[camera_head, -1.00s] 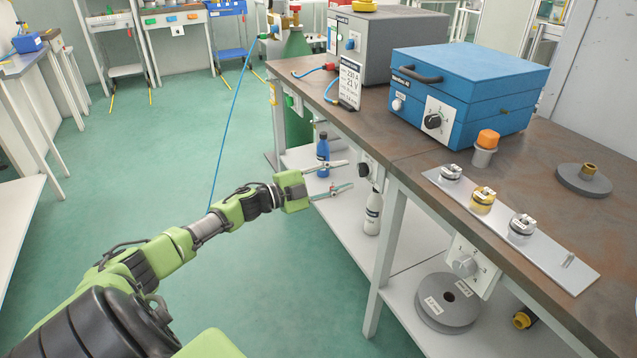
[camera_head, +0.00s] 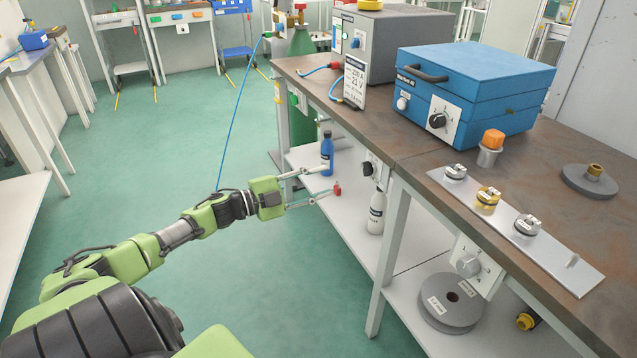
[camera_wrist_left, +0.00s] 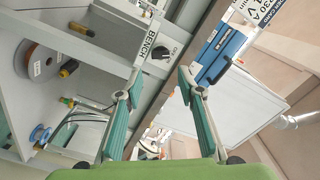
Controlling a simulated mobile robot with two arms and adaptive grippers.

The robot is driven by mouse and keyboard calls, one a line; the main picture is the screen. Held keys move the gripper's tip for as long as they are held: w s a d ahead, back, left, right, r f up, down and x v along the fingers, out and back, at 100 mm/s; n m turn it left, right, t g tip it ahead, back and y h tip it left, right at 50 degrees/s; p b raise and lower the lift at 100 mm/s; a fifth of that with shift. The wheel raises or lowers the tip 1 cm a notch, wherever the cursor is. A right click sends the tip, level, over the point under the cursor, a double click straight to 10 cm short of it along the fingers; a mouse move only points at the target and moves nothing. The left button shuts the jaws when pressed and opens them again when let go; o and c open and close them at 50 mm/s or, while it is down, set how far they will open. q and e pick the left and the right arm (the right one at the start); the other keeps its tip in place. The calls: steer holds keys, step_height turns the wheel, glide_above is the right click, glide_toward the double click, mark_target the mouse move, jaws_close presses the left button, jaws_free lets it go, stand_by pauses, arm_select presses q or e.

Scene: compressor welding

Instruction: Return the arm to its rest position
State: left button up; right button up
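My left arm reaches in from the left in the head view. Its gripper (camera_head: 326,182) is open, with two separate fingers and nothing between them. It is in front of the workbench (camera_head: 424,172), beside its front edge and clear of the knob there. The left wrist view shows the same open gripper (camera_wrist_left: 158,85), with a black knob on a panel marked "BENCH" (camera_wrist_left: 150,35) beyond the fingers. My right gripper does not show in either view.
On the bench stand a blue box (camera_head: 470,85), a grey box (camera_head: 390,40) and a metal plate (camera_head: 530,240) with several small parts. Bottles (camera_head: 376,212) and a grey spool (camera_head: 450,302) sit on the lower shelf. Green floor (camera_head: 270,270) lies open left of the bench.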

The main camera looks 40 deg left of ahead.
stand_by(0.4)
